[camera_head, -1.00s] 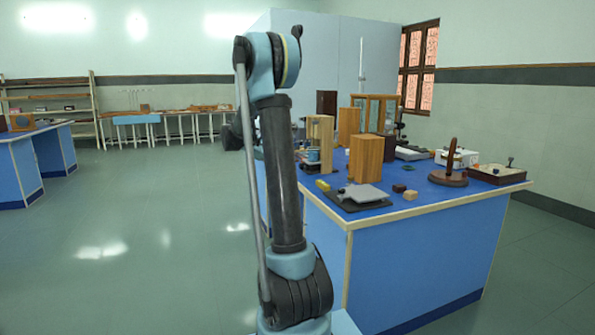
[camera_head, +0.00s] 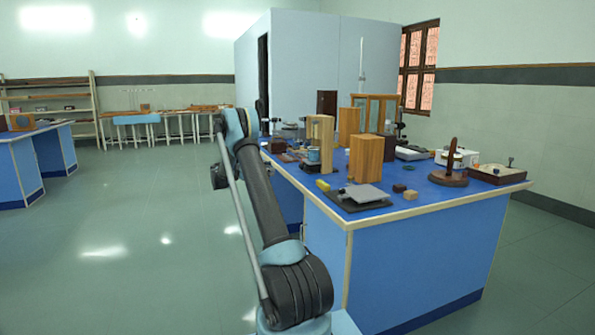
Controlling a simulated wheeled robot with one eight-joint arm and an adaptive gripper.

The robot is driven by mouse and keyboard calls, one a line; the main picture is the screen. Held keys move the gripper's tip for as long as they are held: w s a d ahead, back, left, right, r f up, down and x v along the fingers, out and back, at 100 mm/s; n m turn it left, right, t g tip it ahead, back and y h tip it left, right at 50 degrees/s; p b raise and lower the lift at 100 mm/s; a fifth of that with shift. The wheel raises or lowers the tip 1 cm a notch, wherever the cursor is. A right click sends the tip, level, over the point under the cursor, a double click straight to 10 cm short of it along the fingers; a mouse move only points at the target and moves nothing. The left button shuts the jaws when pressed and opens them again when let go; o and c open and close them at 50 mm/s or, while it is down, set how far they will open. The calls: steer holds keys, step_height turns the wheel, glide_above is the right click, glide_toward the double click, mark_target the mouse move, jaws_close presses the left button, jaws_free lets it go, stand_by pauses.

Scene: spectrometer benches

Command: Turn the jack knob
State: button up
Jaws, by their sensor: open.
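A low lab jack with a flat grey top plate (camera_head: 364,193) and a dark base (camera_head: 345,204) sits near the front left corner of the blue bench. Its knob is too small to make out surely. My arm rises in front of the bench, its upper end bent to the left of the bench's edge. A small dark part shows behind the arm, but no fingers can be made out. My gripper is not visible as such. Nothing of my arm touches the jack.
The blue bench (camera_head: 420,270) bears wooden blocks (camera_head: 366,158), a yellow block (camera_head: 323,185), small brown blocks (camera_head: 399,188), a brown stand (camera_head: 449,178) and a shallow box (camera_head: 497,174). Open floor (camera_head: 130,250) lies to the left.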

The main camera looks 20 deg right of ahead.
glide_toward(300, 166)
steer(key=d, duration=0.9)
steer(key=shift+w+f, duration=0.1)
steer(key=shift+f, duration=0.1)
steer(key=shift+c, duration=0.6)
steer(key=c, duration=1)
